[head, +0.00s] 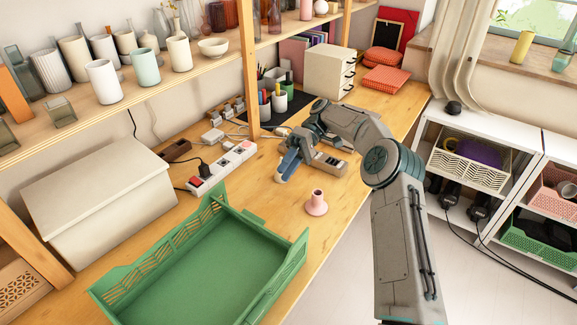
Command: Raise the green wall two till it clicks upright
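A green crate (205,272) stands on the wooden table at the lower left. Its slotted wall (187,232) on the back left stands up, and a slotted wall (277,282) stands on the right side. The far side toward my gripper looks lower and solid. I cannot tell which wall is wall two. The crate's near edge is cut off by the frame. My gripper (288,172) is over the table beyond the crate, apart from it, with a blue-grey finger pointing down. Whether it is open or shut does not show clearly.
A pink vase (317,203) stands between the crate and my arm, near the table edge. A power strip (222,168) with plugs and cables lies behind the crate. A cream box (105,205) is at the left. A shelf post (249,75) rises behind my gripper.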

